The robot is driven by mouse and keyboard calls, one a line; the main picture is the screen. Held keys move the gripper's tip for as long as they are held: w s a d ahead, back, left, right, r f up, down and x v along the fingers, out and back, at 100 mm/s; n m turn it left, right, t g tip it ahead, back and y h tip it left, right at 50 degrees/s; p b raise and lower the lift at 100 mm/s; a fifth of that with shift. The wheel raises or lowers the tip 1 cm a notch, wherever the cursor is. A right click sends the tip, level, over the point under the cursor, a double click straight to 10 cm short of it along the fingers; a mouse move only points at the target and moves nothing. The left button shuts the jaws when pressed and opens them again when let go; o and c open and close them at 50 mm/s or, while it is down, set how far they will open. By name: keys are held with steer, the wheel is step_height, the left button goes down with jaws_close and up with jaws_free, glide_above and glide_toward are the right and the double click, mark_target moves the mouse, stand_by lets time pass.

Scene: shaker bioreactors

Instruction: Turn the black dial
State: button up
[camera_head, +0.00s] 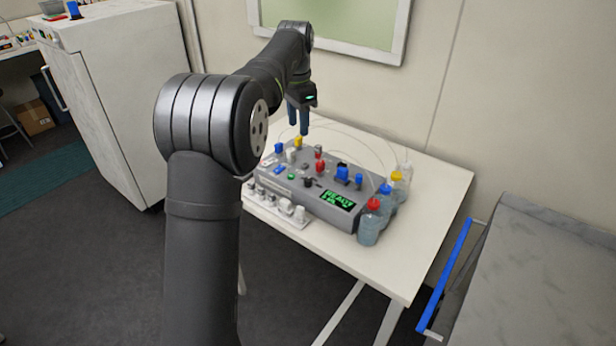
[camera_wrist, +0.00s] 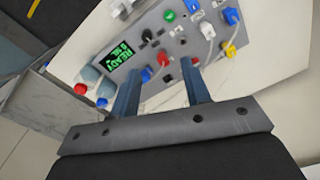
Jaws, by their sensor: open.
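The black dial (camera_head: 308,182) sits on the top panel of the grey bioreactor control box (camera_head: 285,178), left of its green-lit display (camera_head: 338,200). In the wrist view a small black dial (camera_wrist: 147,37) shows beside the display (camera_wrist: 122,54), beyond my fingertips. My gripper (camera_head: 298,122) is above the back of the box, pointing down, with its fingers apart and nothing between them. In the wrist view the two fingers of my gripper (camera_wrist: 161,72) reach toward the panel, apart from the dial.
Red, blue, yellow and white knobs and connectors crowd the panel. Capped bottles (camera_head: 369,225) stand at the box's right end, with thin tubes arching behind. A white rack (camera_head: 275,207) lies along its front. The white table (camera_head: 430,190) is clear at right.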

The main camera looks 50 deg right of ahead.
mark_target(308, 179)
steer(key=shift+m, duration=0.6)
steer(key=s+f, duration=0.1)
steer(key=f, duration=0.4)
steer(key=s+f, duration=0.1)
steer(key=f, duration=0.5)
steer(key=s+f, duration=0.1)
steer(key=f, duration=0.5)
steer(key=shift+r, duration=0.1)
jaws_close()
